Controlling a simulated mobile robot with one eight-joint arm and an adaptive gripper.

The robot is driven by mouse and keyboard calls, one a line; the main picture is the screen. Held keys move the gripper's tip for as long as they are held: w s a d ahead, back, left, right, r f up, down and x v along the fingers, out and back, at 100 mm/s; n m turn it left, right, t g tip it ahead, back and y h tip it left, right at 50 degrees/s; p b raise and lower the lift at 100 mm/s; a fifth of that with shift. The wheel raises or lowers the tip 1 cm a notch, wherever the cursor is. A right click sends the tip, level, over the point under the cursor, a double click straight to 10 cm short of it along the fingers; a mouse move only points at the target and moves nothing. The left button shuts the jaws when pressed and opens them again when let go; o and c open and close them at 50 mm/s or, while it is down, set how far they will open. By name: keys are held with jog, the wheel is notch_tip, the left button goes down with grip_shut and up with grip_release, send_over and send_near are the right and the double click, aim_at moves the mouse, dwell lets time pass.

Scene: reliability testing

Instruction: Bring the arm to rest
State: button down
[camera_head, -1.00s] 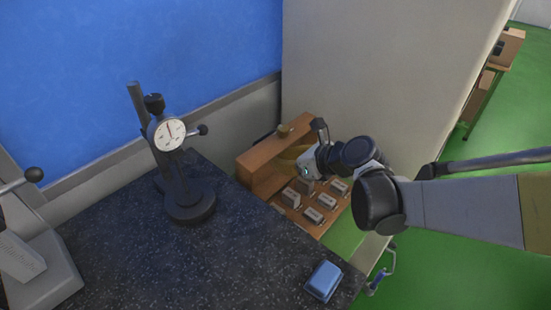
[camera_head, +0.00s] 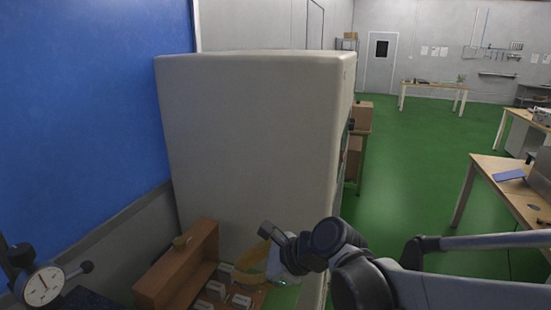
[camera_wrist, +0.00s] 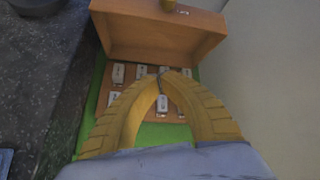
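My gripper (camera_head: 240,279) shows in the head view as yellow fingers at the lower middle, over a wooden box. In the wrist view, its two yellow ribbed fingers (camera_wrist: 166,73) curve inward and their tips meet, with nothing visibly held. One small grey block (camera_wrist: 163,103) shows through the gap between the fingers, below them. My arm reaches in from the lower right of the head view and is bent at the wrist. The fingers partly hide the box's contents.
The open wooden box (camera_head: 178,268) holds several grey blocks (camera_head: 216,290). A large pale cabinet (camera_head: 255,130) stands behind it. A dial gauge (camera_head: 42,287) is at lower left, beside a blue panel (camera_head: 90,110). Green floor (camera_head: 420,150) lies open to the right, with wooden tables (camera_head: 510,200) beyond.

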jog(key=s+d+f+n+t+h+b, duration=0.1)
jog(key=s+d+n+h, duration=0.2)
jog(key=d+n, duration=0.3)
jog(key=s+d+f+n+t+h+b, duration=0.1)
jog(key=s+d+n, duration=0.4)
jog(key=d, duration=0.8)
jog(key=s+d+f+n+t+h+b, duration=0.1)
jog(key=s+d+n+h, duration=0.3)
jog(key=d, duration=0.6)
jog(key=f+n+h, duration=0.1)
jog(key=n, duration=0.1)
jog(key=shift+s+f+n+h, duration=0.15)
jog(key=shift+n+h, duration=0.15)
jog(key=shift+n, duration=0.1)
